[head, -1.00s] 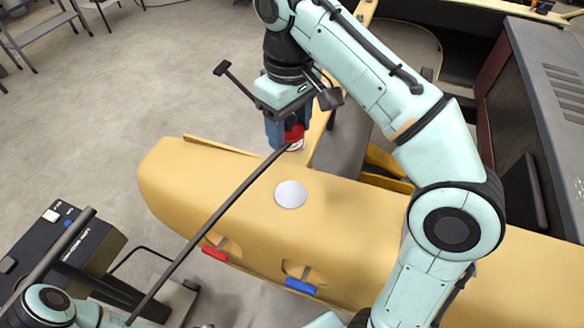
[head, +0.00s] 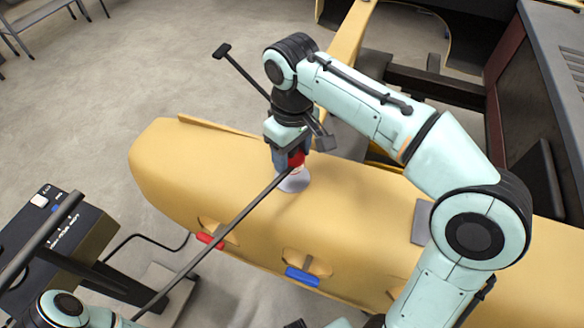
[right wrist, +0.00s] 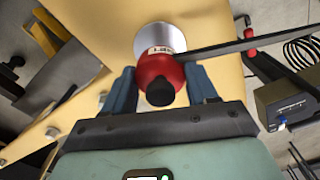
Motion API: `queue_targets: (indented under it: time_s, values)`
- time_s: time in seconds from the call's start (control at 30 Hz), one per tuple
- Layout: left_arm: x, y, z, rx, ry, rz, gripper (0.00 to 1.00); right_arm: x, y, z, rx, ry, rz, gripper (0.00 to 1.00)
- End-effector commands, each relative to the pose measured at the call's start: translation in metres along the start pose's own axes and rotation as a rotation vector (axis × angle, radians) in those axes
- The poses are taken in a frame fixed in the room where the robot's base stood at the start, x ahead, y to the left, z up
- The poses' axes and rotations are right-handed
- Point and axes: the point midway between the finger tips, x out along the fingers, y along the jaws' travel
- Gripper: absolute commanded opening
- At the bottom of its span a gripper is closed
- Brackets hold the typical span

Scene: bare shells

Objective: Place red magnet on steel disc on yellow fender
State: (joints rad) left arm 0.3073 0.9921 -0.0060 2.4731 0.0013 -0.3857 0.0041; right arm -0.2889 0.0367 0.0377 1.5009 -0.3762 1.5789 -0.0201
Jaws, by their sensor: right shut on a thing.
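The red magnet (right wrist: 157,72), with a black knob and a white label, sits between the blue fingers of my right gripper (head: 290,160), which is shut on it. The magnet also shows in the head view (head: 296,159). The round steel disc (head: 295,183) lies on top of the yellow fender (head: 350,200). The magnet is over the disc and overlaps it in both views. I cannot tell whether they touch. In the right wrist view the disc (right wrist: 161,36) is partly hidden behind the magnet. My left gripper is not in view.
A long dark rod (head: 215,235) crosses the head view up to the right gripper. Red (head: 210,240) and blue (head: 302,277) handles sit along the fender's near side. A grey plate (head: 421,222) lies farther right. A black box (head: 50,235) stands at left.

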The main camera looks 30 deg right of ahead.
Motion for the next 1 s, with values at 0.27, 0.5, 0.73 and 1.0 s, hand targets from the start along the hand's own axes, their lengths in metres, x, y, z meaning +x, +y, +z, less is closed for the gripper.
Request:
queue_targets:
  time_s: [0.27,0.5,0.73,1.0]
  values:
    - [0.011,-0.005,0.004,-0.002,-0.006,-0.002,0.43,0.037,0.000,0.000,0.001,0.000,0.000,0.15]
    - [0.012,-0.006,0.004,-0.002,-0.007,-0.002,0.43,0.042,0.000,0.000,0.001,0.004,0.000,0.15]
    - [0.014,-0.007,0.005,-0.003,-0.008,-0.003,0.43,0.046,0.000,0.000,0.001,0.002,0.000,0.15]
    - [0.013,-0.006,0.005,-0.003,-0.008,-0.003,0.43,0.046,0.000,0.000,0.000,0.002,0.000,0.83]
